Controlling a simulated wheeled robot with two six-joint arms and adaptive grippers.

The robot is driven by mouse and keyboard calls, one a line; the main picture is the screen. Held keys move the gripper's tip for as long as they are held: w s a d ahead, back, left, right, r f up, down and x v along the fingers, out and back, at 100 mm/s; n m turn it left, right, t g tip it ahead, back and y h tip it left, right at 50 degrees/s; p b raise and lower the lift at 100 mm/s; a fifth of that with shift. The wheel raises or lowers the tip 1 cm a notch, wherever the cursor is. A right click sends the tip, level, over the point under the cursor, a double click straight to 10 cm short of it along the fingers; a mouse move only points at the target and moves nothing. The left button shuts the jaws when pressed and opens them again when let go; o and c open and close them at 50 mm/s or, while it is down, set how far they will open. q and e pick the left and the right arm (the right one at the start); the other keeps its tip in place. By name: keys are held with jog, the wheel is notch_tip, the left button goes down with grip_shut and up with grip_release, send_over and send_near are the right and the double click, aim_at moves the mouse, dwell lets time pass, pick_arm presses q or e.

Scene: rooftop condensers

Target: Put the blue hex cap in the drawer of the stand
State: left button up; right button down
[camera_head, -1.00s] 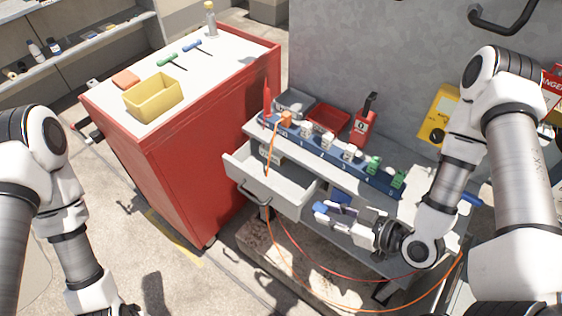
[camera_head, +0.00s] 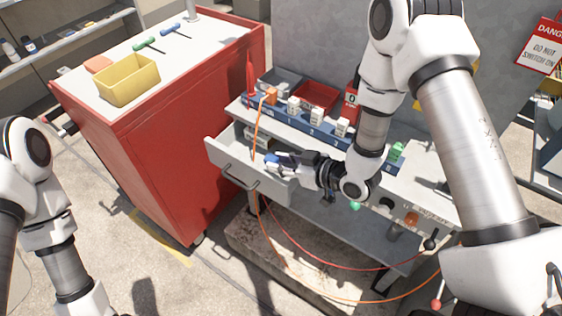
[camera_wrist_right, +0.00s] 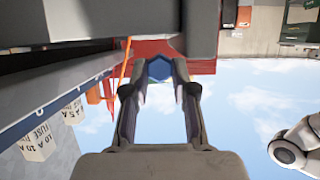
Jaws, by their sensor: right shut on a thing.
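The blue hex cap (camera_head: 271,160) is between the fingertips of my right gripper (camera_head: 276,161). In the right wrist view the blue cap (camera_wrist_right: 159,69) shows between the two finger ends. My right gripper is shut on it and, in the head view, appears over the right part of the open drawer (camera_head: 270,188); the height above it is hard to tell. The drawer is pulled out from the grey stand (camera_head: 425,200), and the gripper hides part of its inside. My left arm is at the lower left, its gripper out of frame.
A blue rail (camera_head: 330,139) with several white blocks and a green one stands on the stand top. An orange cord (camera_head: 256,130) hangs by the drawer. A red cabinet (camera_head: 180,150) with a yellow bin (camera_head: 128,88) stands to the left.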

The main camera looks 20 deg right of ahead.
jog(key=shift+a, duration=0.1)
jog(key=shift+s+f+b, duration=0.1)
jog(key=shift+f+b, duration=0.4)
jog(key=c, duration=1.2)
grip_release()
jog(key=shift+s, duration=0.1)
jog(key=shift+o, duration=1.3)
jog(key=shift+f, duration=0.15)
